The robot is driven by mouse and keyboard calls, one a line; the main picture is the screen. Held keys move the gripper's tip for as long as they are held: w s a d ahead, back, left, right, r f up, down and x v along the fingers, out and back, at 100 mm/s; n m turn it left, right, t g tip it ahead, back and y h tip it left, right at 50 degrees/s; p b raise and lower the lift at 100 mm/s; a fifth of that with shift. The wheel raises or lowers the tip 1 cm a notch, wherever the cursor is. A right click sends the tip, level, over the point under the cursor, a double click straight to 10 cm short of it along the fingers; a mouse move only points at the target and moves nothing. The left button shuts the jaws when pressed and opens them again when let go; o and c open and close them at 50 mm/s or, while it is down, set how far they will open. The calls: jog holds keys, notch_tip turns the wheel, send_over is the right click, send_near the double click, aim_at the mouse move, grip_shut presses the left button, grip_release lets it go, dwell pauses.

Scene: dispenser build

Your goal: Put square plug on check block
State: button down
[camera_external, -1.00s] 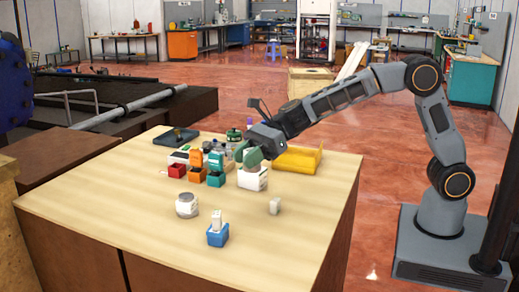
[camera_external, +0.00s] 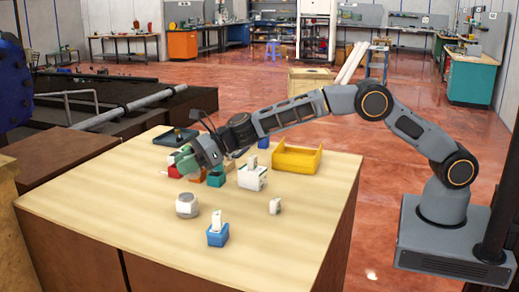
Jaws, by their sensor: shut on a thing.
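My gripper (camera_external: 184,164) hangs low over the cluster of small coloured blocks at the back left of the table. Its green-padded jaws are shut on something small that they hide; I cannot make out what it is. I cannot tell for sure which thing is the square plug or the check block. A white block (camera_external: 252,178) with a raised part on top stands right of my gripper, clear of it. Under and beside the jaws show a red block (camera_external: 173,171), an orange block (camera_external: 197,175) and a teal block (camera_external: 216,178), partly covered.
A yellow tray (camera_external: 297,160) lies at the back right and a dark tray (camera_external: 175,137) at the back left. A round grey-white piece (camera_external: 187,205), a blue block (camera_external: 218,236) with a white upright piece and a small white piece (camera_external: 275,206) stand in front. The front table is mostly clear.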

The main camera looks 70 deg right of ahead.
jog(key=shift+w+a+f+p, duration=0.2)
jog(key=shift+w+f, duration=0.3)
jog(key=shift+f, duration=0.1)
jog(key=shift+w+a+f+p, duration=0.2)
jog(key=shift+w+f, duration=0.3)
jog(key=shift+f, duration=1.65)
jog(key=shift+f, duration=0.15)
jog(key=c, duration=0.8)
grip_release()
